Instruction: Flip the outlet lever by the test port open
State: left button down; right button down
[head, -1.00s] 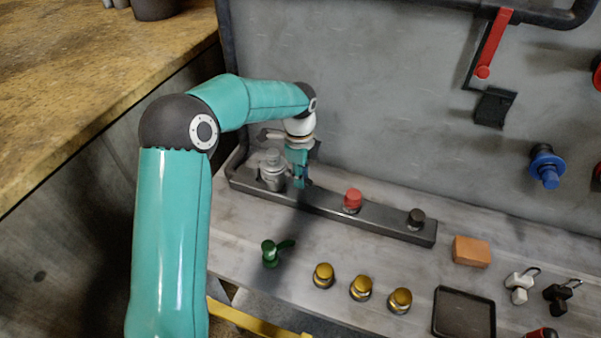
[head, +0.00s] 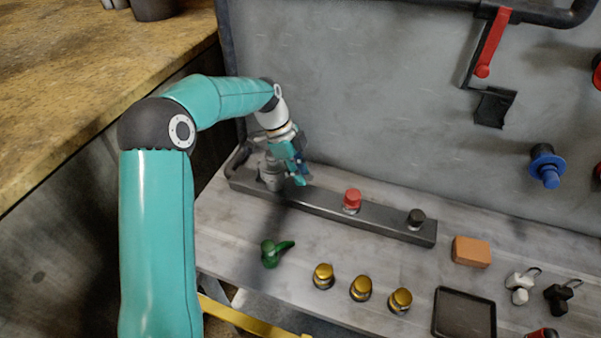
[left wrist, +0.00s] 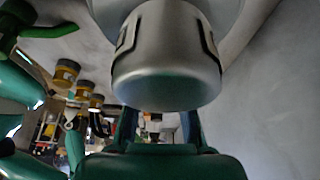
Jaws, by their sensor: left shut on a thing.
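A grey metal fitting (head: 270,172) stands at the left end of the dark rail on the bench. In the left wrist view it shows as a big silver cylinder (left wrist: 168,60) that fills the upper middle. My left gripper (head: 299,176) is beside the fitting, on its right, with its fingers tilted down. It is shut on what appears to be the outlet lever. The lever itself is hidden by the fingers and the fitting, so its angle cannot be told. My right gripper is not in view in the head view.
The rail (head: 385,226) carries a red knob (head: 352,199) and a black knob (head: 416,217). A green lever handle (head: 272,252) and yellow knobs (head: 361,287) are on the bench in front. An orange block (head: 471,251) and a dark tray (head: 463,314) lie to the right. A grey panel rises behind.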

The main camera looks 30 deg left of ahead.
pick_arm(q)
jog(key=c, duration=1.2)
grip_release()
jog(key=shift+a, duration=0.1)
jog(key=v, duration=1.2)
jog(key=shift+f, duration=0.1)
